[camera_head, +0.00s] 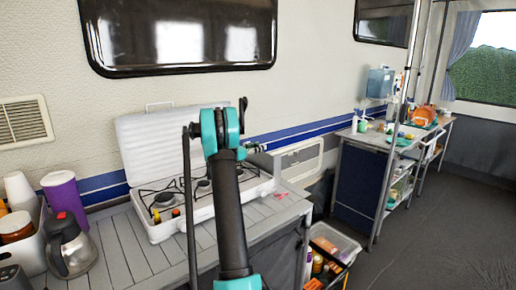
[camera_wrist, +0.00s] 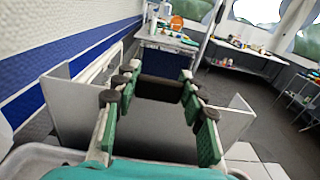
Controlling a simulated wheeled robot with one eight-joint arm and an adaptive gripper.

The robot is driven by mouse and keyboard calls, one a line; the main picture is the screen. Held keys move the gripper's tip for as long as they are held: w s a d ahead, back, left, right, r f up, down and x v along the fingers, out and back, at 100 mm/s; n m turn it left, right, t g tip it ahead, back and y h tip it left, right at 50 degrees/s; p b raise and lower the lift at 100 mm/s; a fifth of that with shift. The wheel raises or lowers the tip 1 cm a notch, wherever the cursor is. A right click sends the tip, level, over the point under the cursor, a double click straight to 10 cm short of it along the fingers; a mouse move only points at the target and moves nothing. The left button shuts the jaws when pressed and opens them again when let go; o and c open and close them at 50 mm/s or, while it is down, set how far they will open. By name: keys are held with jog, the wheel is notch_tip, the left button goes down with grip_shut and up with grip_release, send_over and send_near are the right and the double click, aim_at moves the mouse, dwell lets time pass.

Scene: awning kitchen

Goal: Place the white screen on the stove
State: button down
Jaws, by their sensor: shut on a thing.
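The white stove (camera_head: 158,232) stands on the grey slatted counter with its lid (camera_head: 150,140) raised against the wall and its burners bare. My gripper (camera_head: 256,147) is above the stove's right end, mostly hidden behind my arm. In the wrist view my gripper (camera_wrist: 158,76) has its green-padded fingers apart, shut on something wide. Pale panels stand on both sides of the fingers and look like the white screen (camera_wrist: 65,108). The exact contact is unclear, and the screen is hard to make out in the head view.
A crate (camera_head: 333,245) of goods is on the floor right of the counter. A dark cabinet (camera_head: 358,185) stands beyond. Open floor lies to the right.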

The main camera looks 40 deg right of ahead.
jog(key=c, duration=0.9)
grip_release()
jog(key=a, duration=0.8)
jog(key=s+a, duration=0.1)
jog(key=a, duration=0.3)
jog(key=shift+r, duration=0.1)
